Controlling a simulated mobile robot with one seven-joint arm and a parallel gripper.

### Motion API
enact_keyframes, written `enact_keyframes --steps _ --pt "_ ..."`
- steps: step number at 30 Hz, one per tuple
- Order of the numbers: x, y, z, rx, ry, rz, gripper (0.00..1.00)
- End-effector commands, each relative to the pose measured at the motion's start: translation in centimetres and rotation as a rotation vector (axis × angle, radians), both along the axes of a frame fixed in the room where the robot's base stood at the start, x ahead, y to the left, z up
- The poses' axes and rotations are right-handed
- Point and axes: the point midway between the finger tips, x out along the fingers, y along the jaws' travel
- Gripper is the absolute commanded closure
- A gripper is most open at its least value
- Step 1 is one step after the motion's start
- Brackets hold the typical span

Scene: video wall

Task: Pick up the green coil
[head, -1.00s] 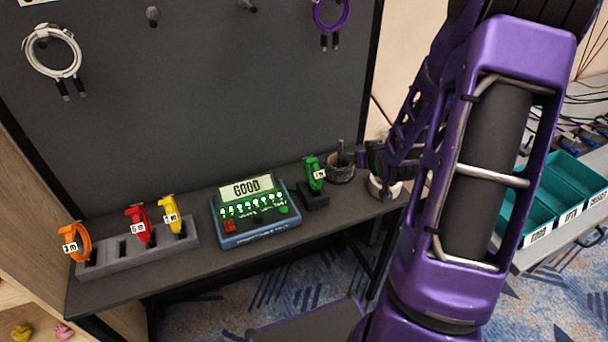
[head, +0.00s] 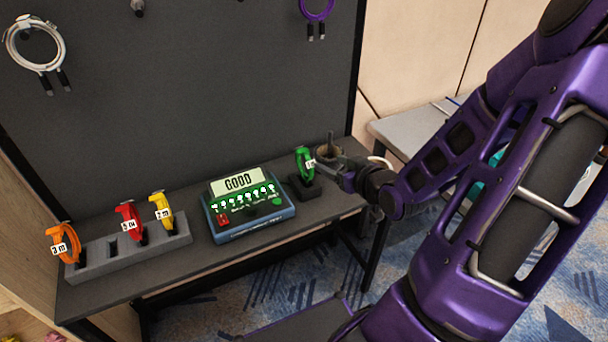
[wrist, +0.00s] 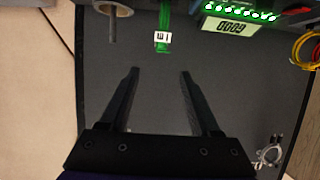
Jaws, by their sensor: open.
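The green coil (head: 304,162) stands upright in a small dark holder (head: 305,188) at the right part of the shelf, with a white tag on it. In the wrist view the green coil (wrist: 165,22) shows at the top, its tag reading upside down, ahead of the fingertips and roughly midway between them. My gripper (wrist: 159,72) is open with nothing between its fingers. In the head view my gripper (head: 335,172) is just right of the coil, mostly hidden behind my wrist; a gap to the coil is hard to judge.
A tester (head: 246,207) reading GOOD stands left of the coil. A grey rack (head: 125,250) holds orange, red and yellow coils further left. A round dark cup (head: 328,153) with a post stands close behind my gripper. White and purple cables hang on the dark wall panel.

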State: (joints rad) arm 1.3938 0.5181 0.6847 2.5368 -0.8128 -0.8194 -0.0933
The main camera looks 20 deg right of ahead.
Motion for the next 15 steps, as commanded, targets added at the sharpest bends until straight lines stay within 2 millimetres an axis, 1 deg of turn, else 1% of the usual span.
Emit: enact_keyframes --steps 1,3,9,12,15 --pt "0.3 0.0 -0.8 -0.004 0.0 0.0 0.36" --pt "1.9 0.2 -1.0 0.002 -0.002 0.002 0.36" --pt "6.0 0.5 -2.7 0.004 0.0 0.002 0.36" --pt "7.6 0.6 -3.3 0.003 0.001 0.001 0.36" --pt "8.7 0.6 -3.7 0.002 0.001 -0.001 0.36"
